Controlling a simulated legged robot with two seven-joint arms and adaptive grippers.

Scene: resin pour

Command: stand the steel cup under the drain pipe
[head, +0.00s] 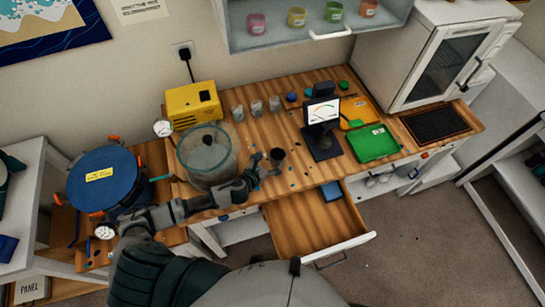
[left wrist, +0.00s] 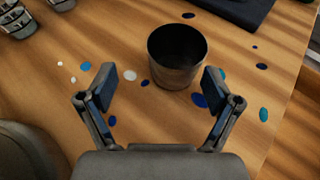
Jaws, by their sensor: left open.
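The steel cup (head: 277,155) stands upright on the wooden bench, just right of my left gripper (head: 262,163) in the head view. In the left wrist view the cup (left wrist: 177,75) looks dark and empty inside. My left gripper (left wrist: 158,82) is open, its fingers spread on either side of the cup's near side, with the cup closer to the right finger. I see no contact. A short teal tube (head: 160,178) sticks out beside the blue-lidded pot (head: 103,178); I cannot tell if it is the drain pipe. My right gripper is not in view.
A clear round chamber (head: 207,172) stands behind my left forearm. A dark stand with a gauge screen (head: 322,112) is right of the cup, then a green tray (head: 374,144). An open drawer (head: 310,222) juts out below the bench edge. Small coloured chips lie around the cup.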

